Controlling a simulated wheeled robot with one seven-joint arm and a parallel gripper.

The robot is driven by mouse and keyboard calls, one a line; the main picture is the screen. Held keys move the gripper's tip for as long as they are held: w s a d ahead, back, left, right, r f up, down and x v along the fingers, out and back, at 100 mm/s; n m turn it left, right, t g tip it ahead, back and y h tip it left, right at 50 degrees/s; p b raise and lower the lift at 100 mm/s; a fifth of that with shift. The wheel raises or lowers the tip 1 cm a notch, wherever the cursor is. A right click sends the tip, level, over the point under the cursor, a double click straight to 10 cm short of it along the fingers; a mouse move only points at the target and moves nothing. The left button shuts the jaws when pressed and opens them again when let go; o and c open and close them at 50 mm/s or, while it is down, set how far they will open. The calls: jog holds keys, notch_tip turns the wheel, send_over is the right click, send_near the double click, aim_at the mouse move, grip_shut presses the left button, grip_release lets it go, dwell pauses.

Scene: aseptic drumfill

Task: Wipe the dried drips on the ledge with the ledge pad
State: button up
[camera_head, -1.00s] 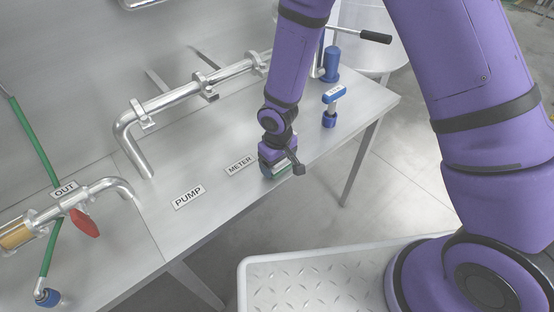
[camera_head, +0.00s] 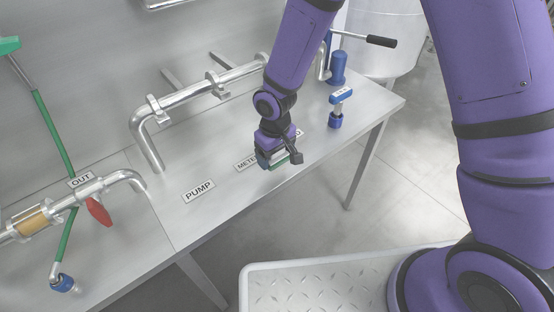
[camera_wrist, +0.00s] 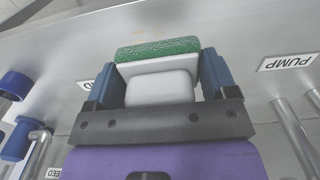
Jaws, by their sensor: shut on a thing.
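My gripper (camera_head: 279,158) is shut on the ledge pad, which has a white block body and a green scrubbing face (camera_head: 292,158). In the wrist view, my gripper (camera_wrist: 158,85) has its blue fingers on both sides of the pad's white body, with the green face (camera_wrist: 158,48) at the far end. The pad is at the front part of the steel ledge (camera_head: 225,160), beside the METER label; contact with the surface cannot be told. Faint yellowish specks (camera_wrist: 138,38) on the ledge in the wrist view may be dried drips.
PUMP (camera_head: 199,190) and METER (camera_head: 245,161) labels lie on the ledge. A steel pipe (camera_head: 190,100) runs along the back. A pipe with a red lever (camera_head: 98,211) and a green hose (camera_head: 52,130) are at left.

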jog(key=shift+r, duration=1.3)
